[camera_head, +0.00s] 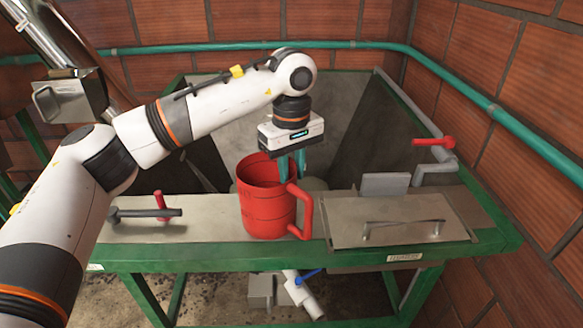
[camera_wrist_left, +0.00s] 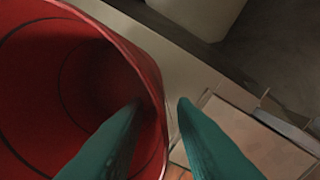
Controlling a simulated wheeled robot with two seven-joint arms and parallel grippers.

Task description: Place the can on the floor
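The red can (camera_head: 266,208), with a handle on its right side, stands upright on the green-framed metal table (camera_head: 190,228). My left gripper (camera_head: 291,170) points down at the right side of the can's rim, by the handle. In the left wrist view its teal fingers (camera_wrist_left: 159,104) are apart, one over the can's inside and one outside the red wall (camera_wrist_left: 152,75). The wall lies between them, and I cannot tell whether either finger touches it. The can looks empty. My right gripper is out of view.
A metal lid with a handle (camera_head: 385,232) lies right of the can. A valve with a red lever (camera_head: 161,205) is on the left, another red-handled tap (camera_head: 434,142) at the right. A blue-handled pipe (camera_head: 301,288) hangs below the table edge. Brick walls (camera_head: 480,60) enclose the back and right.

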